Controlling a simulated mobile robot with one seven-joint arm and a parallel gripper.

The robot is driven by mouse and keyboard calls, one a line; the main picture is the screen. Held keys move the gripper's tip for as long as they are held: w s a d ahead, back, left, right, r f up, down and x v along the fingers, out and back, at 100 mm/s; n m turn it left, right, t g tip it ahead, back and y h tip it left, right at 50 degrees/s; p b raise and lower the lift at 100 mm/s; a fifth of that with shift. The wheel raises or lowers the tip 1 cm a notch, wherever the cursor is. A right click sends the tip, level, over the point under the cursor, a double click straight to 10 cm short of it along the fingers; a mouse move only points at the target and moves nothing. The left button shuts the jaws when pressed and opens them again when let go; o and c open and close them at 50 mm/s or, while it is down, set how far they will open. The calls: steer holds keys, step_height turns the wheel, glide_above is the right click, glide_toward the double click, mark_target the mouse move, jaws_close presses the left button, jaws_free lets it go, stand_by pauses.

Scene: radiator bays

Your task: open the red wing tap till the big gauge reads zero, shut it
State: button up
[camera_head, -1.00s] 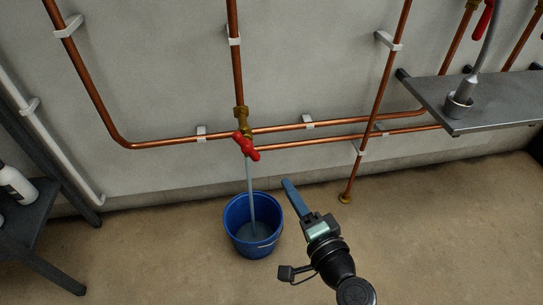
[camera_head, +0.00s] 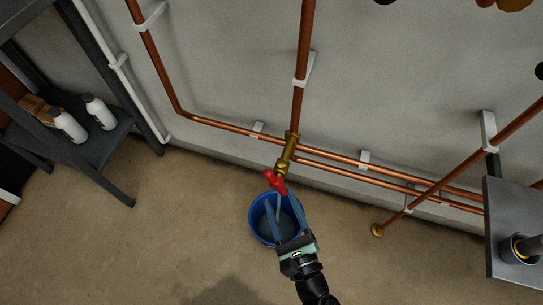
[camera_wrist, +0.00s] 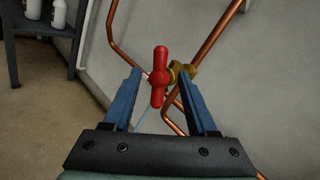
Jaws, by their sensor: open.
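The red wing tap (camera_head: 275,182) sits at the lower end of a brass valve body (camera_head: 288,150) on the vertical copper pipe. In the wrist view the red wing (camera_wrist: 159,77) stands upright in the picture, between the two blue fingertips, with a gap on each side. My gripper (camera_head: 280,200) is open, in front of and below the tap. A thin pale stream (camera_wrist: 145,117) runs down below the tap. The blue bucket (camera_head: 254,222) stands on the floor under it, partly hidden by my gripper, with water inside. No gauge face can be read.
Copper pipes (camera_head: 365,169) run along the wall just behind the tap. A grey shelf (camera_head: 505,200) juts out at the right. A dark rack (camera_head: 125,125) with white bottles (camera_head: 70,126) stands at the left. Floor in front is clear.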

steer(key=b+x, duration=0.2)
steer(key=x, duration=0.8)
steer(key=shift+w, duration=0.3)
steer(key=shift+a, duration=0.15)
jaws_close()
